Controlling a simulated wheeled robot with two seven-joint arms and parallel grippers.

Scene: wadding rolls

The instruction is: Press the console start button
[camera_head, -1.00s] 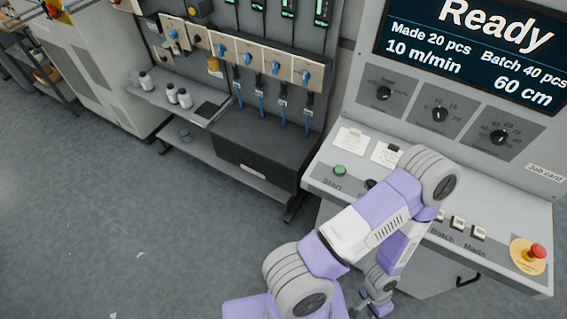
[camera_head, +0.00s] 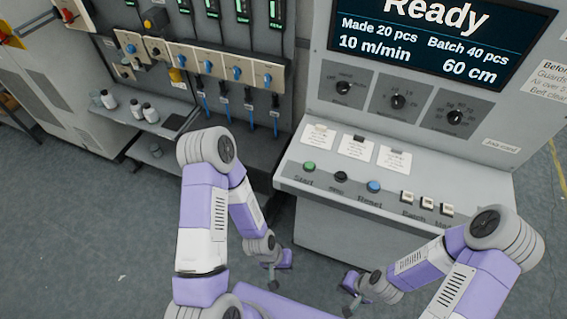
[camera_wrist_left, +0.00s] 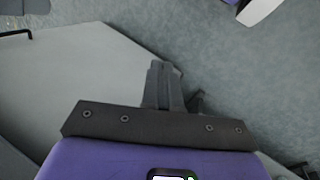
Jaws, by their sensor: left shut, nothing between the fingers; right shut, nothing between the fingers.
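The green start button (camera_head: 309,166) sits at the left end of the console's sloping panel (camera_head: 330,205), above the printed word Start. It is uncovered in the head view. My left gripper (camera_head: 273,281) hangs low in front of the console, below and left of the button and apart from it. In the left wrist view its fingers (camera_wrist_left: 163,86) are shut with nothing between them. My right gripper (camera_head: 348,306) is low in front of the console, right of the left one. It is small in the picture, shut and empty.
A black button (camera_head: 341,176), a blue reset button (camera_head: 374,186) and white keys (camera_head: 407,197) line the panel right of the start button. The screen (camera_head: 440,40) reads Ready. A shelf with bottles (camera_head: 150,113) stands left. Grey floor (camera_head: 80,220) is open at lower left.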

